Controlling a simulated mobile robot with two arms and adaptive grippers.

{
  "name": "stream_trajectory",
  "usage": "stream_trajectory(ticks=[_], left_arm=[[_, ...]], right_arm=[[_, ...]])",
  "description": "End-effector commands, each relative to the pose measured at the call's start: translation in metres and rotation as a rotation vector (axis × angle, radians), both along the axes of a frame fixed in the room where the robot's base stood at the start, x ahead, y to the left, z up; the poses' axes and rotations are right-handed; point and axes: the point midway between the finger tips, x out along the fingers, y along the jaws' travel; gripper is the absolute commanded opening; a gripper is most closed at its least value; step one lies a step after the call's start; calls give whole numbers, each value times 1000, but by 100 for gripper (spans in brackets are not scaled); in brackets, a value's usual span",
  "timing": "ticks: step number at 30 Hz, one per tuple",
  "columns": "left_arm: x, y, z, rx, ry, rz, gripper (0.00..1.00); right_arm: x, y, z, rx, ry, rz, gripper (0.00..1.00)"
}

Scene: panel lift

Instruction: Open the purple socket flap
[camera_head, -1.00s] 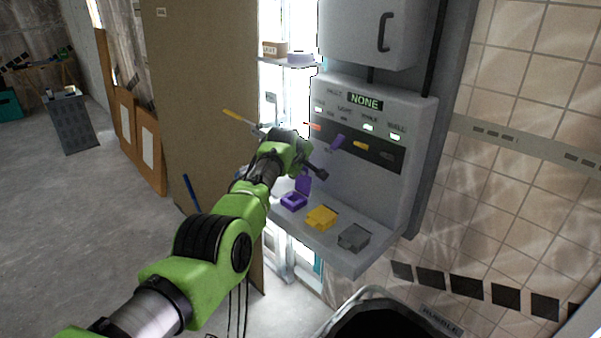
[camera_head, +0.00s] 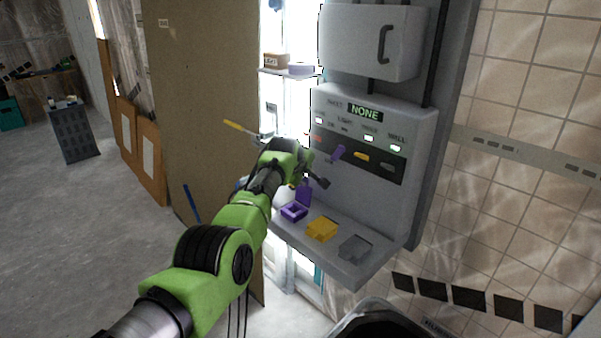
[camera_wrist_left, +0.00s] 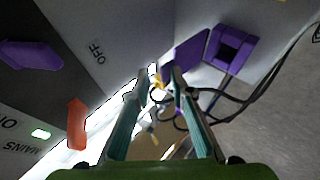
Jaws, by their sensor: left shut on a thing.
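The purple socket (camera_head: 294,212) sits at the left of the panel's shelf, its dark recess showing. Its purple flap (camera_head: 304,195) stands raised at the back of the socket. In the left wrist view, the flap (camera_wrist_left: 190,52) is beside the open-topped socket (camera_wrist_left: 231,48), at upper right. My left gripper (camera_head: 311,179) is just above the flap in the head view. In the wrist view, the flap's edge reaches between the fingertips (camera_wrist_left: 161,82), and the gripper is shut on it; the exact contact is partly hidden by a finger. My right gripper is out of view.
Yellow (camera_head: 321,230) and grey (camera_head: 355,247) sockets stand to the right on the shelf. A purple lever (camera_head: 336,153) and a yellow lever (camera_head: 361,156) are on the panel above. A dark bin (camera_head: 385,322) is below. A brown board (camera_head: 203,110) stands left.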

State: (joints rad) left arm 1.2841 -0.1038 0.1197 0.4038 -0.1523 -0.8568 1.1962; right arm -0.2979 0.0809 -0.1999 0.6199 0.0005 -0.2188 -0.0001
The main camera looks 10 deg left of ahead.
Motion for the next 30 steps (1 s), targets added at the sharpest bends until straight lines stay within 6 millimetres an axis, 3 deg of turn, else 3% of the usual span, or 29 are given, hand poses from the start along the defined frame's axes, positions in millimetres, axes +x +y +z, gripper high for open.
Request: stream_trajectory(ticks=[5, 14, 30], left_arm=[[-1, -6, 12, -7, -24, -6, 11], [-19, -4, 26, -8, -22, -7, 11], [-75, 4, 69, -6, -11, 0, 11]], right_arm=[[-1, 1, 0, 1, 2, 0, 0], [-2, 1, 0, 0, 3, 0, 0], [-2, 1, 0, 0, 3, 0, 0]])
